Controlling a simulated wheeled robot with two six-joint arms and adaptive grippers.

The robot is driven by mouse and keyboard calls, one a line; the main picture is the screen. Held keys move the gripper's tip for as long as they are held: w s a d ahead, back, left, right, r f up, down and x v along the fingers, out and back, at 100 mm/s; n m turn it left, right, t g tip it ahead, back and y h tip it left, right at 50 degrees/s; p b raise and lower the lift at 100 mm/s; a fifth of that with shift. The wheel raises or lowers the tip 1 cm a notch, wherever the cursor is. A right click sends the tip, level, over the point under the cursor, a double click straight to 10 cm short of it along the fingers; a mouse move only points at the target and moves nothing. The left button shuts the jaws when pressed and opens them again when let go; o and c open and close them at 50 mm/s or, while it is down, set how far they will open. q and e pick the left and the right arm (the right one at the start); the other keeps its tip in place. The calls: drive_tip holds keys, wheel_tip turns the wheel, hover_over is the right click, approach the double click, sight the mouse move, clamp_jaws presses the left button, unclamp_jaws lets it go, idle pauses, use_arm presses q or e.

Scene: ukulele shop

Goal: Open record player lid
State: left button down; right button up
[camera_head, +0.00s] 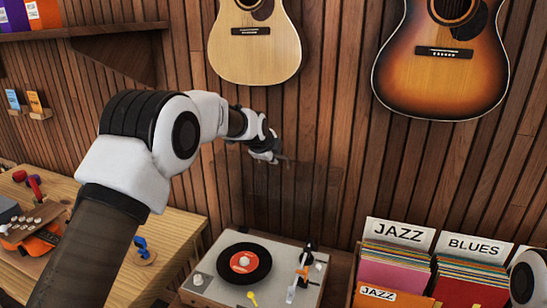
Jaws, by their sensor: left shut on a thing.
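The record player (210,275) stands at the lower middle, with a black record (244,263) with a red label on its platter. Its see-through smoky lid (312,200) stands raised at the back, faint against the wood wall. My left gripper (283,159) is at the upper edge of the lid, shut on it. My arm comes from the lower left. The fingertips are small, and the exact contact is hard to see. My right gripper is out of view; only a white part of my right arm shows at the right edge.
Record bins labelled JAZZ (398,234) and BLUES (476,247) stand to the right of the player. Two guitars (255,55) (440,75) hang on the wall above. A wooden table (180,235) with small items is at left, below a shelf (85,31).

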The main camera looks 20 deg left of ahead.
use_arm(q)
drive_tip(key=c, duration=1.2)
unclamp_jaws()
drive_tip(key=shift+s, duration=0.1)
drive_tip(key=shift+r, duration=0.1)
drive_tip(key=v, duration=1.1)
drive_tip(key=shift+s+r, duration=0.25)
drive_tip(key=shift+s, duration=0.05)
